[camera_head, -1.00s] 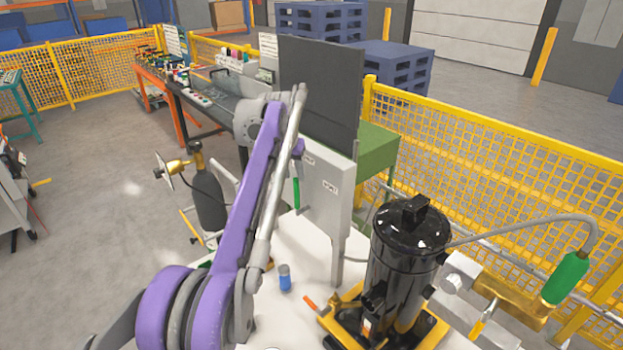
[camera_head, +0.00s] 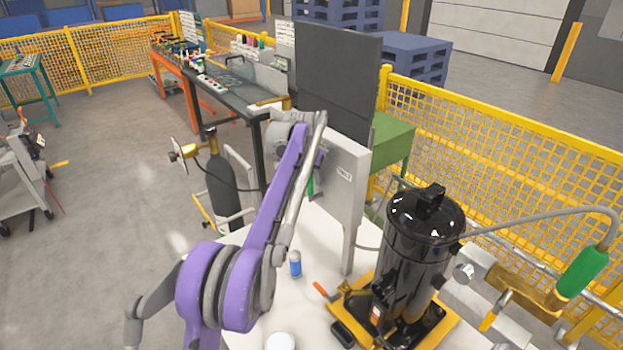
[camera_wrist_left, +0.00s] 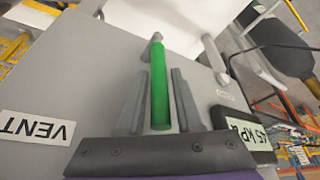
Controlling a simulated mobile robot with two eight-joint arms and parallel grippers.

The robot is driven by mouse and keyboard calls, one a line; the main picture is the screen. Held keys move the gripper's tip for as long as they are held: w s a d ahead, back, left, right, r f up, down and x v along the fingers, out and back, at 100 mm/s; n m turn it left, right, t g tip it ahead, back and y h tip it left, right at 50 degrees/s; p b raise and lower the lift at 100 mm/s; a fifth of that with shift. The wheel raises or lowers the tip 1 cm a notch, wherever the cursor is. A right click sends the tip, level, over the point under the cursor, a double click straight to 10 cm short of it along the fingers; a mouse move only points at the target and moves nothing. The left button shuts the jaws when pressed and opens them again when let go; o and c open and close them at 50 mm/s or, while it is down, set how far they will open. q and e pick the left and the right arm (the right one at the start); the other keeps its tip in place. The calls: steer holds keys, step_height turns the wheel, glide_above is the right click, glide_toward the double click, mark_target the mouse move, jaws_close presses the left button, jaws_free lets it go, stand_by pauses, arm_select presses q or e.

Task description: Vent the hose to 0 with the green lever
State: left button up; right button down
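The green lever (camera_wrist_left: 159,85) stands out from the grey panel (camera_wrist_left: 90,70) in the left wrist view. It also shows in the head view (camera_head: 310,187), partly hidden behind my left arm. My left gripper (camera_wrist_left: 157,100) is open, with one finger on each side of the lever and a narrow gap to each. A label (camera_wrist_left: 35,128) beside it reads VENT, upside down. A dark-framed display (camera_wrist_left: 243,135) appears to read 45 kPa. A grey hose (camera_head: 540,213) runs from the black tank (camera_head: 420,240) to a green grip (camera_head: 583,271). My right gripper is not in view.
The panel's grey post stands on a white tabletop (camera_head: 325,235). A small blue-and-grey cylinder (camera_head: 295,264) stands on it near my left arm. The black tank sits on a yellow base to the right. A yellow mesh fence (camera_head: 480,130) runs behind.

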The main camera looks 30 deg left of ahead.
arm_select(q)
jaws_close()
stand_by(1.4)
